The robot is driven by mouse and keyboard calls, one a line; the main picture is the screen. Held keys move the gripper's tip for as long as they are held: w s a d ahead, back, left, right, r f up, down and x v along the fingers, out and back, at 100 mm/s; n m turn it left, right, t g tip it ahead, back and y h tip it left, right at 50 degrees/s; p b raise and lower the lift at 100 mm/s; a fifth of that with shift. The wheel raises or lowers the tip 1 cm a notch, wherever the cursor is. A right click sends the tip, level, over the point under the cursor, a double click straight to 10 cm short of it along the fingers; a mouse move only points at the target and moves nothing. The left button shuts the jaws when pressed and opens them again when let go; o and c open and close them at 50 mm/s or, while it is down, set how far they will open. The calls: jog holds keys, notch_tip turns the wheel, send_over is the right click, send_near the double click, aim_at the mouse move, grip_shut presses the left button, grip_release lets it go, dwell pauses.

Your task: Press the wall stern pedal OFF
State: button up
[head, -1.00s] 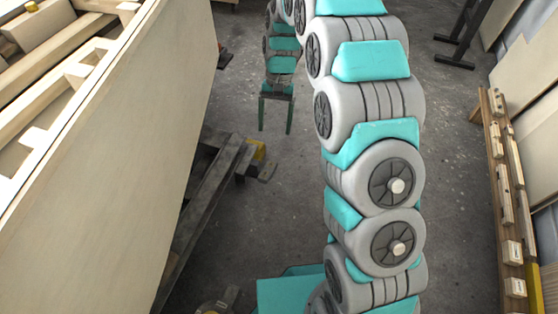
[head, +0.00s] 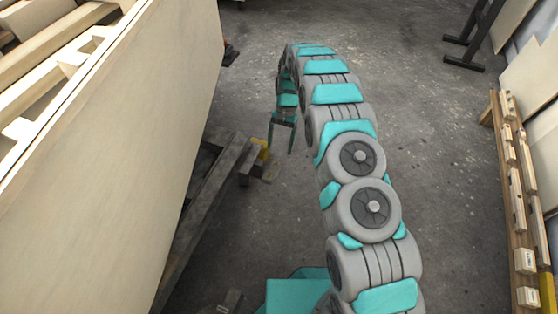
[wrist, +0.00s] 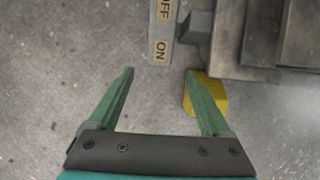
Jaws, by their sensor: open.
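The stern pedal (wrist: 162,32) shows in the wrist view as a narrow grey bar at the top. It has yellow labels, ON at its lower end and OFF above, partly cut by the frame edge. A small pale part low beside the hull support in the head view may be this pedal, but it is too small to read. My gripper (wrist: 160,72) is open and empty, its green fingers apart. In the wrist picture, the bar's ON end lies just above the gap between the fingertips. My gripper also shows in the head view (head: 281,150), pointing down.
A yellow block (wrist: 207,93) lies beside the right finger. Dark support beams (wrist: 265,35) are at upper right. The large plywood hull (head: 130,130) fills the left of the head view. A wooden rack (head: 518,200) stands at right. Concrete floor (head: 440,150) between is open.

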aim_at(277, 162)
jog(key=x, duration=0.7)
jog(key=shift+f, duration=0.1)
jog(key=shift+c, duration=0.4)
grip_shut()
